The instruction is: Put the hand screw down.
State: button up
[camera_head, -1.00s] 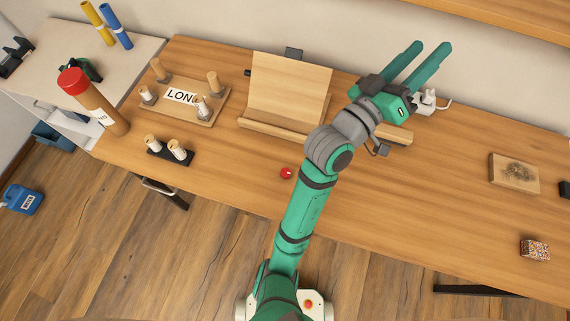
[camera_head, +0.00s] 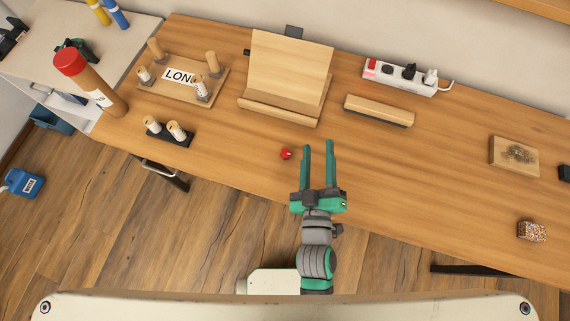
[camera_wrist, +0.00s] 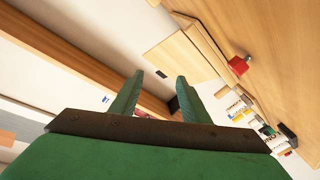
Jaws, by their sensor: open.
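A small red knob-like piece (camera_head: 286,153) lies on the wooden table near its front edge, left of my fingers. In the wrist view it shows as a red knob (camera_wrist: 238,66) with a short grey metal part. It looks like the hand screw, though it is too small to be sure. My gripper (camera_head: 318,148) is open, with nothing between its fingers. Both fingers also show apart and empty in the wrist view (camera_wrist: 160,78). The red piece is apart from the gripper.
A wooden stand (camera_head: 287,65), a long wooden block (camera_head: 379,111) and a power strip (camera_head: 400,75) are at the back. A pegged board (camera_head: 180,97) and a black holder (camera_head: 168,135) stand left. A wooden plaque (camera_head: 514,157) lies right. The table's middle right is clear.

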jog(key=s+a+f+m, duration=0.1)
jog(key=s, duration=0.2)
jog(key=s+a+f+g, duration=0.1)
jog(key=s+f, duration=0.1)
jog(key=s, duration=0.1)
jog(key=s+a+f+m+y, duration=0.1)
jog(key=s+a, duration=0.1)
jog(key=s, duration=0.1)
jog(key=shift+s+a+f+m+g, duration=0.1)
jog(key=shift+s+f+m+g, duration=0.1)
jog(key=shift+f+m+g, duration=0.15)
jog(key=s+a+f+m, duration=0.1)
jog(key=s+a+m, duration=0.2)
jog(key=s, duration=0.5)
jog(key=shift+s+a+m+g, duration=0.3)
jog(key=shift+a+m+g, duration=0.05)
jog(key=shift+a+g, duration=0.15)
jog(key=shift+f, duration=0.1)
jog(key=shift+c, duration=1.4)
jog(key=shift+d, duration=0.15)
